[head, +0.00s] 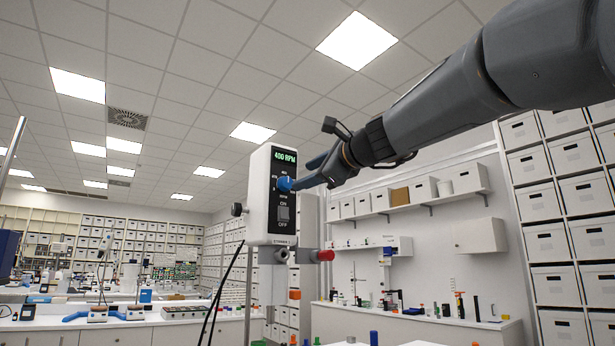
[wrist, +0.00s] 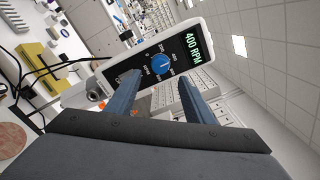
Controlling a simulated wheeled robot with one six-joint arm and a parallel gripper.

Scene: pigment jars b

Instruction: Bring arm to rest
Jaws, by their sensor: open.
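My gripper (head: 303,180) reaches in from the right in the head view, its blue fingers pointing at the front of a white stirrer unit (head: 257,160). In the wrist view my gripper (wrist: 158,78) is open, with its two fingers apart and nothing held. The unit's blue round knob (wrist: 163,64) shows just beyond and between the fingertips; I cannot tell whether they touch it. The green display (head: 286,157) reads 400 RPM. A rocker switch marked ON and OFF (head: 284,214) sits below the knob.
The unit is held up by a metal clamp with a red knob (head: 325,255), and dark cables hang beside it. Benches with lab gear (head: 130,312) stand at the left, a wall shelf with white boxes (head: 400,198) at the back. Box racks (head: 560,220) stand right.

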